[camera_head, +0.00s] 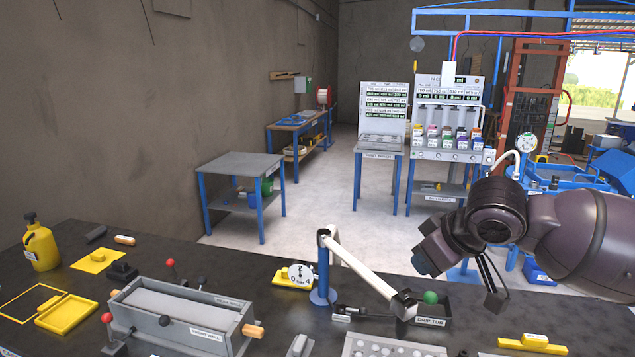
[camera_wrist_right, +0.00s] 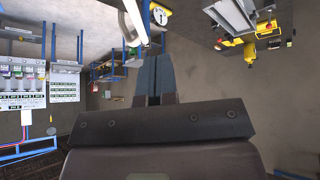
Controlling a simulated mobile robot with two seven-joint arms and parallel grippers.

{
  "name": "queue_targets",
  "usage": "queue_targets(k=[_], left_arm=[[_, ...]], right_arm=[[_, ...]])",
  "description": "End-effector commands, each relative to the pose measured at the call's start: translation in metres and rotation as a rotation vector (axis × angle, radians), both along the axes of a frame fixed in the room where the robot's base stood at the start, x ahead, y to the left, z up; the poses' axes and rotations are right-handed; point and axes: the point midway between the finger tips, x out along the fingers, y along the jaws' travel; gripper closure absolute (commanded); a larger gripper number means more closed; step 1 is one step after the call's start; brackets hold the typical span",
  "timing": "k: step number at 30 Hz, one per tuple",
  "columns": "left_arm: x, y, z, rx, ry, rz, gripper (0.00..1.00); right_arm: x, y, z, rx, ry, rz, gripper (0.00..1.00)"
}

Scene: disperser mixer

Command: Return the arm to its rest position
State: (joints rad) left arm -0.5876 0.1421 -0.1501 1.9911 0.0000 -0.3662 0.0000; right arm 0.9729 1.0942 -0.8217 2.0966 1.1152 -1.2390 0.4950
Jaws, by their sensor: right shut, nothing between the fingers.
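My right arm enters the camera_head view from the right, raised above the bench. Its gripper (camera_head: 423,264) points down and left and touches nothing. In the wrist view the two blue-grey fingers (camera_wrist_right: 153,78) are together, with nothing held between them. My left arm and gripper are not in view. The dark workbench (camera_head: 270,268) lies below. A white jointed arm on a blue post (camera_head: 323,270) stands left of my right gripper, and a gap shows between them.
Behind are a small table (camera_head: 240,165) and a dispensing station (camera_head: 452,125).

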Motion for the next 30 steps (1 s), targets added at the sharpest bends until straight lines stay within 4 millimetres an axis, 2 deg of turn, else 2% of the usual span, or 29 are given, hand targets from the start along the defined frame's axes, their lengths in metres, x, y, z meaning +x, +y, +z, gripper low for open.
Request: queue_targets(k=[6,9,13,20,26,30], left_arm=[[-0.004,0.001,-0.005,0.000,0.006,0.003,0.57],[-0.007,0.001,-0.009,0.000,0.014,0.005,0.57],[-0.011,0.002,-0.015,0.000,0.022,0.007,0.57],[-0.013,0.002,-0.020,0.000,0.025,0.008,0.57],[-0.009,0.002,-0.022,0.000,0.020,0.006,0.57],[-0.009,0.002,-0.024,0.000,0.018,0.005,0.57]], right_arm=[[0.032,0.037,0.005,0.120,-0.339,0.162,1.00],[0.039,0.047,-0.002,0.169,-0.476,0.202,1.00],[0.042,0.049,-0.020,0.215,-0.621,0.211,1.00],[0.034,0.034,-0.066,0.250,-0.789,0.148,1.00],[0.015,0.008,-0.122,0.241,-0.850,0.038,1.00],[-0.007,-0.014,-0.168,0.223,-0.848,-0.056,1.00]])
